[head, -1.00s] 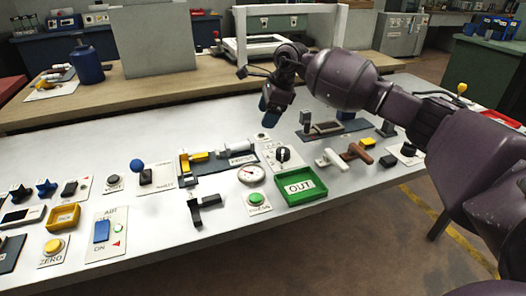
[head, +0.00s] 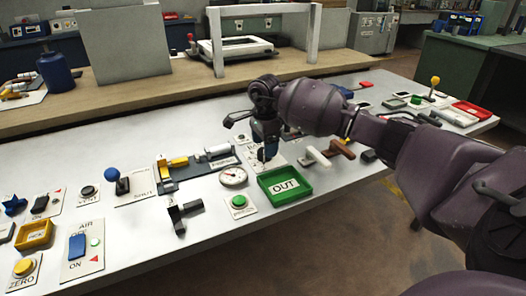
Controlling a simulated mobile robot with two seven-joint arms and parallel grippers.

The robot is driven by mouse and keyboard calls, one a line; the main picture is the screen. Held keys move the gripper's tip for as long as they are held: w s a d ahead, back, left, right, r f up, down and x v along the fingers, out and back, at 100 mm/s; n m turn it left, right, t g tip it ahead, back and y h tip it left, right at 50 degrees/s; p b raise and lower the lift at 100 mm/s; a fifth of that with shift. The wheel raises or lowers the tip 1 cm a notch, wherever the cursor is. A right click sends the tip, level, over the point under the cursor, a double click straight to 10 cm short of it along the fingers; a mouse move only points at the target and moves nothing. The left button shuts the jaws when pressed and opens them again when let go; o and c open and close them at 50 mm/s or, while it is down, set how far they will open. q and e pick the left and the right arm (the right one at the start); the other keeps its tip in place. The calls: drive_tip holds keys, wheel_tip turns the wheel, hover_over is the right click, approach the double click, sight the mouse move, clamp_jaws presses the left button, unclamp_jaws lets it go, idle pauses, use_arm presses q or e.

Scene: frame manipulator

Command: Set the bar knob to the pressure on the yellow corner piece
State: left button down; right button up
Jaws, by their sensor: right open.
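The knob's white plate (head: 280,157) lies right of the gauge; the black knob seen on it earlier is now mostly hidden behind my right gripper. My right gripper (head: 265,153) points down over this plate, open, with its fingertips at or just above the knob; contact cannot be told. A yellow piece (head: 174,163) sits at the left end of a dark fixture (head: 196,172); any pressure marking on it is too small to read. A round white gauge (head: 232,176) stands left of the gripper. My left gripper is not in view.
A green OUT tray (head: 285,186) is close in front of the gripper. White (head: 317,157) and brown (head: 342,149) T-handles stand to its right. A green button (head: 239,202) and a black bracket (head: 183,215) lie to the left. The table front near the bracket is clear.

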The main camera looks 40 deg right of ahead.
drive_tip(key=shift+f, duration=1.25)
drive_tip(key=c, duration=0.9)
